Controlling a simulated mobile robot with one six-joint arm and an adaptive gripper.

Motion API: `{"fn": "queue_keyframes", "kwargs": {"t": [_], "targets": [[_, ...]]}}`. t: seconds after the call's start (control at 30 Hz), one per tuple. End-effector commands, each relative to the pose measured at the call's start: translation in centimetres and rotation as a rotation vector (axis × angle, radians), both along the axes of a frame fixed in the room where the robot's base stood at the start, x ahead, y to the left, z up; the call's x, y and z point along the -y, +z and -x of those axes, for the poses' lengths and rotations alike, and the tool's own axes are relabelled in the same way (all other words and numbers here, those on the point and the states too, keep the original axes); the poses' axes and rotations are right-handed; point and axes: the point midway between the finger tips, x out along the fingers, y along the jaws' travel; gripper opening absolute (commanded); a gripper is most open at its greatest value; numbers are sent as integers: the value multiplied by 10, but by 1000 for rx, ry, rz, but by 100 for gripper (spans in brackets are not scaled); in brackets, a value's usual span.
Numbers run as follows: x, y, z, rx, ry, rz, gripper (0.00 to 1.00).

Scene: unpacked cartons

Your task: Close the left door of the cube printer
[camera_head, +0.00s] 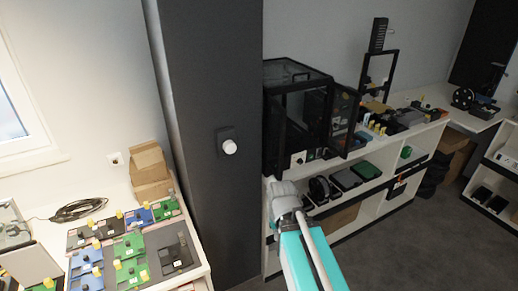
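The cube printer (298,76) is a black-framed box with dark clear panels, standing on the white shelf unit at the centre. Its right door (343,117) stands swung open toward the right front. Its left door (274,137) appears as a narrow dark panel at the left front, seen nearly edge-on and apparently swung outward. My teal and grey arm reaches up from the bottom. Its pale grey end (281,189) is just below the left door in the picture; I cannot tell whether they touch. My gripper's fingers cannot be made out.
A thick dark column (212,200) stands close left of the printer. The white shelf unit (375,205) holds spools and dark boxes below, with small parts on top at the right. A left table (205,268) carries several coloured boards and a cardboard box (150,172). Open floor lies at the lower right.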

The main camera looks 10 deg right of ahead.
Motion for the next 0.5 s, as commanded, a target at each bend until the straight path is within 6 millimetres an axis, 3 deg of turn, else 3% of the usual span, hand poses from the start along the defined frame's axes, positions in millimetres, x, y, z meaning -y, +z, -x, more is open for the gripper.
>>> {"fn": "queue_keyframes", "kwargs": {"t": [0.5], "targets": [[2,-2,-7,10,12,41,0]]}}
